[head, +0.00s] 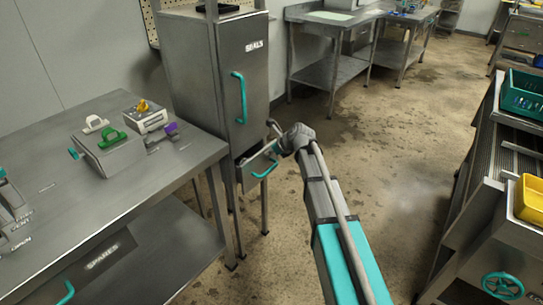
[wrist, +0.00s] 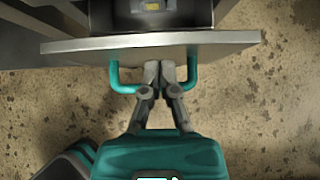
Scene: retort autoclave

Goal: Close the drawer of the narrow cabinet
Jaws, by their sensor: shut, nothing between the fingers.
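The narrow cabinet (head: 190,70) is grey metal with a "SEALS" label and a teal door handle, standing on legs against the wall. Its drawer (head: 257,163), below the door, is pulled out some way. The drawer front shows in the wrist view as a grey panel (wrist: 220,40) with a teal bar handle (wrist: 192,78). A small yellowish thing lies inside the drawer. My gripper (wrist: 159,68) is shut and empty, its fingertips at the drawer front between the ends of the handle. Whether they touch the panel I cannot tell. In the head view my wrist partly hides the gripper.
A steel table (head: 120,185) with several small fixtures stands left of the cabinet. Another bench (head: 325,65) is behind, right of it. A conveyor-like unit with a green crate (head: 523,92) and a yellow bin (head: 530,197) is at right. The floor between is clear.

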